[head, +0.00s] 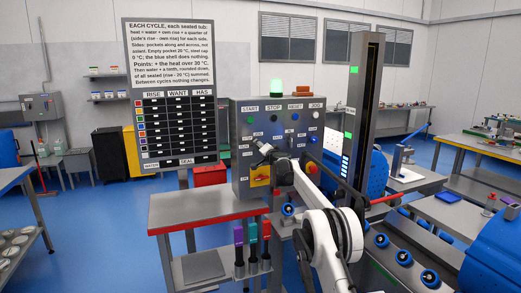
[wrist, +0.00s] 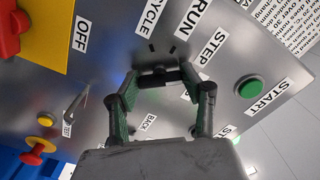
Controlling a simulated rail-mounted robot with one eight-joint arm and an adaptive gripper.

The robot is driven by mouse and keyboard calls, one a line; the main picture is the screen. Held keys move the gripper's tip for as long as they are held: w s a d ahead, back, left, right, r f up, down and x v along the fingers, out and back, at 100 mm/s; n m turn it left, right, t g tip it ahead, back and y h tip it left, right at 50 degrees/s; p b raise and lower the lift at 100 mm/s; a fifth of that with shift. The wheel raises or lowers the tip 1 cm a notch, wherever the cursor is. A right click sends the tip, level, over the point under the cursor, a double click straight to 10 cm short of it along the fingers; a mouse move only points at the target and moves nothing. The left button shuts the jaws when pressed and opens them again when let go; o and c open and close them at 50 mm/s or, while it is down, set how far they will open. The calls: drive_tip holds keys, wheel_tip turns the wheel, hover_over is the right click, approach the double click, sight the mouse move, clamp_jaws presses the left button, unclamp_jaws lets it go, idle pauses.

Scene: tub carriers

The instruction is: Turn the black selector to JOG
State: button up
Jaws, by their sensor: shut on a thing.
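The grey control panel (head: 240,179) stands behind the red-edged bench, with my gripper (head: 260,152) at its left-middle face. In the wrist view, which is turned relative to the head view, my gripper (wrist: 157,82) has its green-padded fingers shut on the black selector (wrist: 156,79), close to the panel face. Labels CYCLE, RUN and STEP lie around the selector's far side, and BACK lies lower left. The fingers cover much of the selector, so its exact pointing is hard to tell. A JOG label (head: 316,105) sits at the panel's top right; no JOG label is readable beside the selector.
A green START button (wrist: 249,86) is right of the fingers. A red handle on a yellow plate (wrist: 40,30) with OFF beside it is upper left, and a small key-like lever (wrist: 75,103) is left. A lit green beacon (head: 276,85) tops the panel. The red-edged bench (head: 205,207) stands in front.

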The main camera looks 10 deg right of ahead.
drive_tip(key=m+b, duration=0.1)
drive_tip(key=m, duration=0.3)
drive_tip(key=shift+m+b, duration=0.4)
drive_tip(key=shift+m, duration=1.2)
drive_tip(key=o, duration=1.1)
drive_tip(key=shift+o, duration=0.2)
drive_tip(key=shift+s, duration=0.15)
drive_tip(key=s+d, duration=0.2)
drive_tip(key=s, duration=0.9)
drive_tip(key=shift+s+d, duration=0.2)
drive_tip(key=shift+s, duration=0.05)
